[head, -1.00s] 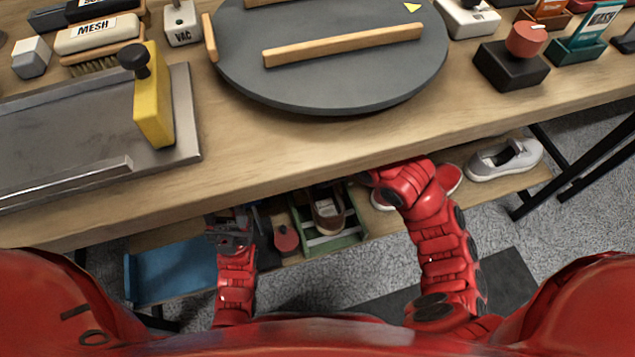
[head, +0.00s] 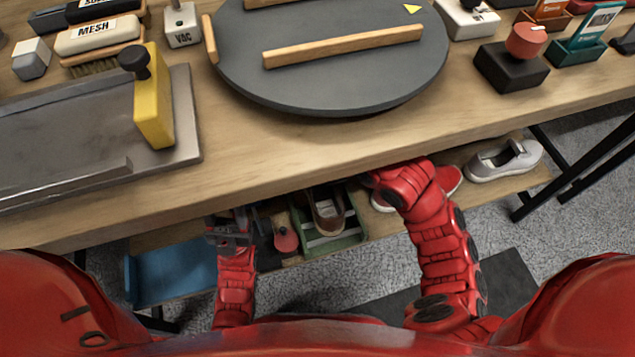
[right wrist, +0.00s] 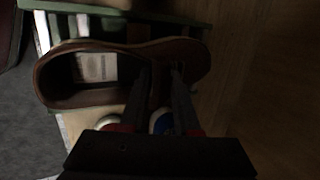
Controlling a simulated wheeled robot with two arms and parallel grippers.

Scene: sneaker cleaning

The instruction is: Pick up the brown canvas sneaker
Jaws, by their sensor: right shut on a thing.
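The brown canvas sneaker (head: 326,216) shows in the head view at the green crate (head: 335,242) on the shelf under the table. In the right wrist view the sneaker (right wrist: 62,98) lies sideways, its opening and pale insole label facing the camera. My right gripper (right wrist: 166,72) is shut on the sneaker near the tongue and laces. In the head view the table edge hides the right fingers. I cannot tell how far the sneaker is clear of the crate. My left gripper (head: 232,226) is by the shelf, left of the crate; its fingers are unclear.
The tabletop (head: 240,150) overhangs the shelf closely. A red shoe (head: 448,180) and a grey shoe (head: 503,160) stand right of the crate. A red-topped item (head: 286,240) stands between the left gripper and the crate.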

